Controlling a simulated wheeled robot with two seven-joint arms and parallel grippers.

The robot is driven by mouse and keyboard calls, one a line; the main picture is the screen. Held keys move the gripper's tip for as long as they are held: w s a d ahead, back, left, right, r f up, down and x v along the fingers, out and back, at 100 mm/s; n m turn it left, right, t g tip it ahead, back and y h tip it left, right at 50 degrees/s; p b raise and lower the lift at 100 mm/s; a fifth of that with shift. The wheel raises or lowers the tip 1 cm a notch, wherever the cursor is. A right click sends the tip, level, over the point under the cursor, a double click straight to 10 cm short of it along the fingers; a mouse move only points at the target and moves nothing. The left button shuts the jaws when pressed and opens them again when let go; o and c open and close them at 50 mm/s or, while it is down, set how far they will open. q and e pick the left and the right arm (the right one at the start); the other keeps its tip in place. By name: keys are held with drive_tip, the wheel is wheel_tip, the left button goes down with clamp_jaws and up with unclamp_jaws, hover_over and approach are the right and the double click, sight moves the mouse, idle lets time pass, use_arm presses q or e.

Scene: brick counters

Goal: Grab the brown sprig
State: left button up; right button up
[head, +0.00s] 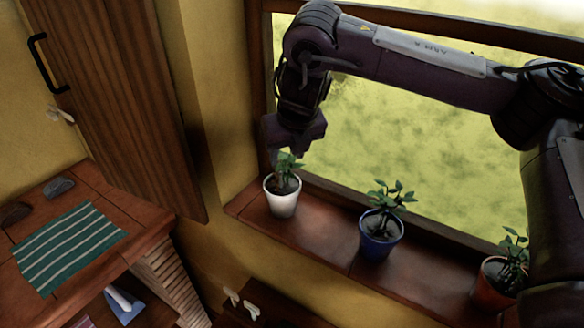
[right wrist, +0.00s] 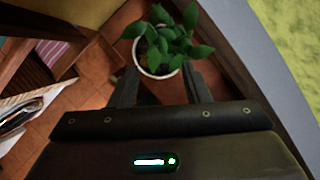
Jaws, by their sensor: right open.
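The plants I see have green leaves; the nearest to brown is the one in a reddish-brown pot (head: 496,283) at the right of the sill, partly hidden behind my arm. My right gripper (head: 290,153) is open and empty, pointing down just above a green plant in a white pot (head: 281,203) at the sill's left end. In the right wrist view, the white pot's plant (right wrist: 168,42) lies just beyond the open fingers (right wrist: 161,90). I cannot tell whether a finger touches its leaves. My left gripper is not in view.
A blue pot (head: 380,240) with a green plant stands mid-sill. The window frame (head: 430,225) runs close behind the pots. The wooden sill (head: 325,235) is bare between them. At left are a striped green cloth (head: 68,245) on a counter and a wooden cabinet door (head: 130,90).

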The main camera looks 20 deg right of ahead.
sight(277, 172)
drive_tip(key=a+f, duration=0.1)
drive_tip(key=a+f+p, duration=0.1)
drive_tip(key=f, duration=0.1)
drive_tip(key=shift+w, duration=0.1)
drive_tip(key=shift+w+f+p, duration=0.35)
drive_tip(key=shift+f+p, duration=0.25)
drive_tip(key=shift+p, duration=0.1)
drive_tip(key=x, duration=0.2)
drive_tip(key=shift+w+d+f, duration=0.1)
drive_tip(key=shift+w+f, duration=0.1)
drive_tip(key=shift+f, duration=0.05)
drive_tip(key=c, duration=0.9)
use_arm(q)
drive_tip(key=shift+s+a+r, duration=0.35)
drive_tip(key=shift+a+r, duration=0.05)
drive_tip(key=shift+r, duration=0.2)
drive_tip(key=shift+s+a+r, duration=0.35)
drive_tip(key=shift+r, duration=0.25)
use_arm(e)
clamp_jaws()
